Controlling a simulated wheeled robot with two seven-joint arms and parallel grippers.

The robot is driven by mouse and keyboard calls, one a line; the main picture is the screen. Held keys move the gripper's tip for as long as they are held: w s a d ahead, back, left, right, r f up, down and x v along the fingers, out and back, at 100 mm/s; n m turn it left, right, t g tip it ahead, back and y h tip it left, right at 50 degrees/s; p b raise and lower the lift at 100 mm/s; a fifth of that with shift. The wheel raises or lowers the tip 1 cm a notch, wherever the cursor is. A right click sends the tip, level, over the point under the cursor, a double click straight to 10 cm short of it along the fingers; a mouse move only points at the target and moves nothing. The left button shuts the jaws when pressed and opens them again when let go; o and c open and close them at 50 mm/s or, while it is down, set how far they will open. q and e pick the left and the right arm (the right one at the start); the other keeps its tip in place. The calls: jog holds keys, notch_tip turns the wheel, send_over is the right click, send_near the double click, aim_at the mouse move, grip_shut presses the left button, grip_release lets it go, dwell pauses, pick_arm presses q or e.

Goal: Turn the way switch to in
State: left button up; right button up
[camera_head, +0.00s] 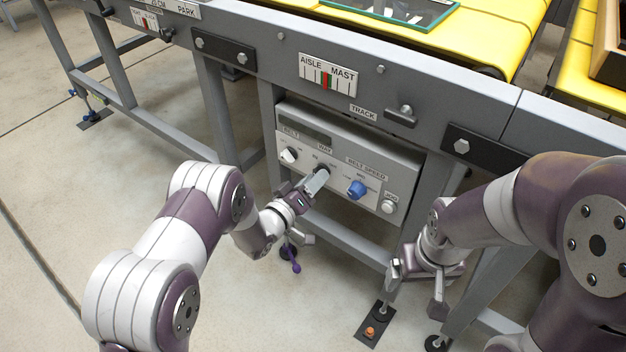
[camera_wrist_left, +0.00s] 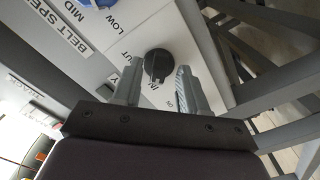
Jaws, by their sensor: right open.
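The way switch is a dark round knob with a raised grip, seen in the left wrist view (camera_wrist_left: 157,63) beside the IN and OUT labels. It sits on the grey control panel (camera_head: 340,143) under the WAY label and is partly hidden by my gripper in the head view. My left gripper (camera_head: 319,178) is at the knob. In the left wrist view its two fingers (camera_wrist_left: 159,78) are apart, one on each side of the knob, with a visible gap; contact cannot be made out. Which label the knob points to is unclear. My right gripper (camera_head: 414,288) is open and empty, low right of the panel.
The panel also carries a white BELT knob (camera_head: 289,155), a blue BELT SPEED knob (camera_head: 357,188) and a pale JOG button (camera_head: 389,206). A TRACK handle (camera_head: 401,116) sticks out above. Frame legs flank the panel.

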pick_arm(q)
jog(key=p+v, duration=0.3)
jog(key=v, duration=0.9)
jog(key=shift+s+a, duration=0.2)
jog(key=shift+s, duration=0.1)
